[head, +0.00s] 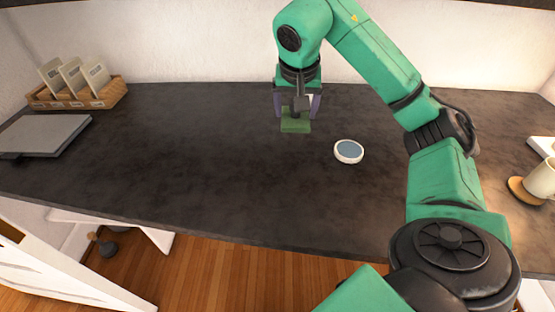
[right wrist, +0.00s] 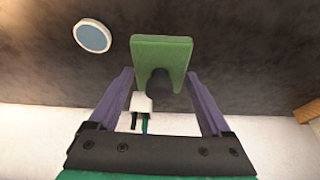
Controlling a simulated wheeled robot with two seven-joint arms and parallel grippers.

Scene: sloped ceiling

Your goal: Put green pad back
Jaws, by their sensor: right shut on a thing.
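The green pad (head: 296,126) is at the back middle of the dark counter in the head view. It also shows in the right wrist view (right wrist: 162,52), a flat rectangular block with a dark round knob (right wrist: 159,82) on it. My left gripper is not in view.
A round white dish with a blue-grey top (head: 348,151) lies just right of the pad. A wicker basket with cards (head: 78,94) and a grey flat slab (head: 45,134) are at left. A mug (head: 541,179) stands at right. The counter's middle-left (head: 190,150) is clear.

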